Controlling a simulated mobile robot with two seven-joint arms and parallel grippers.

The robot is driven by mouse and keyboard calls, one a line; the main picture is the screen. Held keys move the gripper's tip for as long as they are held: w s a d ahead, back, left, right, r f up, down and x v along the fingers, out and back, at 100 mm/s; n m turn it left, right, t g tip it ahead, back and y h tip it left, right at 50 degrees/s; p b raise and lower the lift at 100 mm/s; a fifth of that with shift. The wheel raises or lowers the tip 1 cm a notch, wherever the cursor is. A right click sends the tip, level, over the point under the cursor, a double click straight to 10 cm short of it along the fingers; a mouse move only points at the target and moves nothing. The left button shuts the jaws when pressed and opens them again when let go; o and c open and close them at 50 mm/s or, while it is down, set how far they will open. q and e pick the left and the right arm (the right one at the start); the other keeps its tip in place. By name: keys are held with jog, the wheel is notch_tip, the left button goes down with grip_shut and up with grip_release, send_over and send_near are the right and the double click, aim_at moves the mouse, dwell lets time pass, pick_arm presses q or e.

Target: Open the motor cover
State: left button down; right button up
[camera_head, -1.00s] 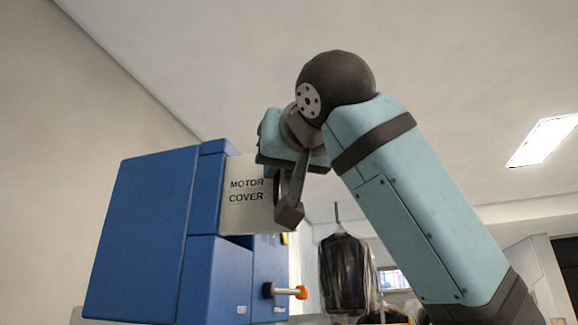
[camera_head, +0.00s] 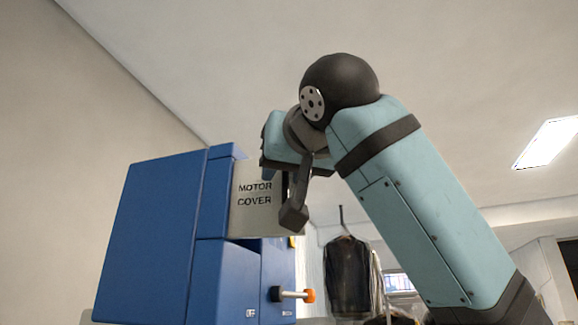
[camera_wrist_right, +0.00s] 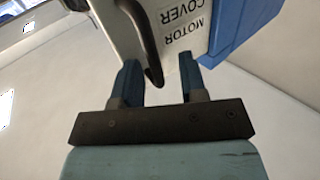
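The motor cover (camera_head: 254,219) is a pale panel labelled "MOTOR COVER" on the front of a blue machine (camera_head: 157,235). In the right wrist view the cover (camera_wrist_right: 187,62) shows with its label upside down and a curved black handle (camera_wrist_right: 146,45). My right gripper (camera_head: 269,172) is in front of the cover's upper part, partly hidden by its own wrist. In the right wrist view my right gripper (camera_wrist_right: 158,75) has its two blue fingers apart, with the handle's end between them in the picture. Contact with the handle cannot be told. My left gripper is not in view.
An orange-tipped knob (camera_head: 308,296) sticks out from the machine below the cover. Dark garments (camera_head: 349,275) hang behind, to the right. A plain wall is left of the machine.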

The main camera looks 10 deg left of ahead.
jog(key=shift+s+d+b, duration=0.1)
jog(key=shift+s+b, duration=0.25)
jog(key=shift+s, duration=0.25)
jog(key=b+v, duration=0.3)
jog(key=v, duration=0.9)
jog(key=shift+s+d, duration=0.2)
jog(key=shift+d, duration=0.15)
